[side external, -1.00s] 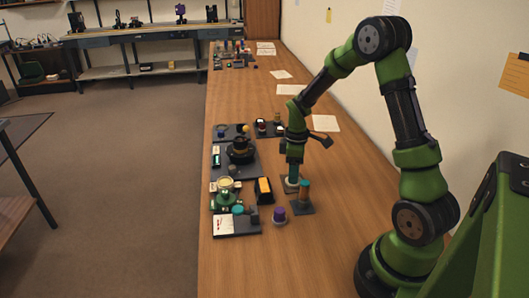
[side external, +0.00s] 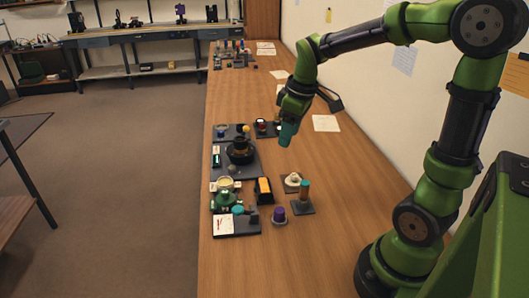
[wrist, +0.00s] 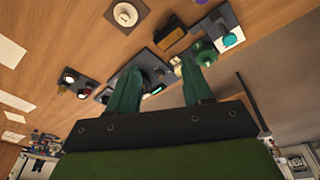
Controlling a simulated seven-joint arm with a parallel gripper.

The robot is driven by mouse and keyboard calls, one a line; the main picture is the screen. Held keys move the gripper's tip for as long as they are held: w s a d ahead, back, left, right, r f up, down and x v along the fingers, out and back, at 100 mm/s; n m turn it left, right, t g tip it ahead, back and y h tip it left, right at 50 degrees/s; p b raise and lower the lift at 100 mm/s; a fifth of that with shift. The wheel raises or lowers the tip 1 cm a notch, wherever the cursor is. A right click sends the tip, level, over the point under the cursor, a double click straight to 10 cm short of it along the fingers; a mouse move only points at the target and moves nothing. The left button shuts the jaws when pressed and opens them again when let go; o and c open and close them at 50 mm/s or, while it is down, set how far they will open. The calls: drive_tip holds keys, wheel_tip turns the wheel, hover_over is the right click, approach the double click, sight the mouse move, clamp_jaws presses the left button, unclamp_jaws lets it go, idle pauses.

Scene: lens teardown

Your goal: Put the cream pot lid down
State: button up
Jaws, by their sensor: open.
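The cream pot lid (side external: 292,180) lies on a small dark square pad on the bench, in the side view. In the wrist view the cream lid (wrist: 125,14) shows at the top left as a round disc with a knob. My gripper (side external: 287,137) is raised well above the bench, beyond the lid and apart from it. In the wrist view the two green fingers of my gripper (wrist: 160,88) are spread with nothing between them.
A wooden peg-like post (side external: 304,192) stands on its own pad beside the lid. A purple-topped knob (side external: 279,215) and a dark box with an orange top (side external: 264,190) are nearby. Dark trays with several parts line the bench's left edge. The bench's right side is largely clear.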

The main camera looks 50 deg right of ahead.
drive_tip(key=s+a+r+m+t+y, duration=0.1)
drive_tip(key=s+a+r+m+t, duration=0.1)
drive_tip(key=s+a, duration=0.3)
drive_tip(key=s+a+r+m+t+y, duration=0.1)
drive_tip(key=s+a+r+m+t, duration=0.1)
drive_tip(key=s+a+m, duration=0.2)
drive_tip(key=s+a, duration=0.1)
drive_tip(key=a, duration=0.2)
drive_tip(key=shift+r+t, duration=0.15)
drive_tip(key=shift+t, duration=0.25)
